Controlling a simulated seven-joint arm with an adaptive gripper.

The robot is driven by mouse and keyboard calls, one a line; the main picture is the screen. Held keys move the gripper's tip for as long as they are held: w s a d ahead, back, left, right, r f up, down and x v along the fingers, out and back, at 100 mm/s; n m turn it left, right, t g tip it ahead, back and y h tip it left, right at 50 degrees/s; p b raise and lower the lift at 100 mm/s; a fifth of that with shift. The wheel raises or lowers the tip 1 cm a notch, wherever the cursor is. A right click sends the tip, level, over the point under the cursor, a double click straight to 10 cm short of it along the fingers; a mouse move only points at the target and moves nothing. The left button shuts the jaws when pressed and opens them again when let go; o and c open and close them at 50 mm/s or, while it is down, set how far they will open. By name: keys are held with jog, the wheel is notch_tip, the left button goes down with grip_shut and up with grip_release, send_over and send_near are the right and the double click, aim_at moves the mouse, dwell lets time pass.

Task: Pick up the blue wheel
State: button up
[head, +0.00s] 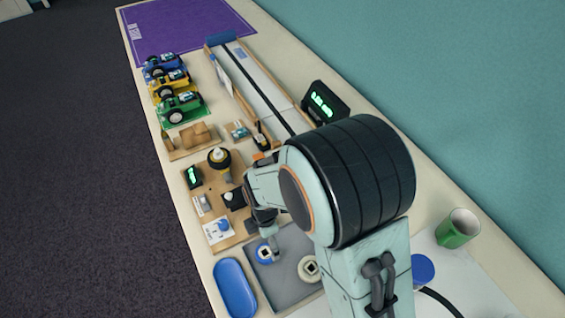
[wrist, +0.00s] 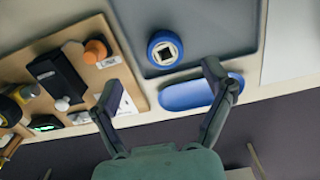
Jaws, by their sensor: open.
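The blue wheel (head: 265,254) lies flat on the grey tray (head: 282,290), with a pale hub and a dark square hole. It also shows whole in the wrist view (wrist: 153,50), at the top centre. My gripper (wrist: 160,84) is open and empty, its two fingers spread wide. In the wrist view the wheel lies beyond the fingertips, between their lines and apart from both. In the head view my gripper (head: 268,236) is close by the wheel on its far side, partly hidden by my arm.
A cream wheel (head: 309,268) lies on the same tray. A blue oval dish (head: 235,288) is beside the tray. A wooden board (head: 215,178) with several parts adjoins it. A green cup (head: 457,229) stands at the right. Toy cars and a track are farther back.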

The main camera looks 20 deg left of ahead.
aim_at(265, 256)
jog(key=f, duration=0.4)
jog(key=s+f, duration=0.1)
jog(key=f, duration=0.2)
jog(key=shift+a+f, duration=0.1)
jog(key=shift+a, duration=0.15)
jog(key=c, duration=0.9)
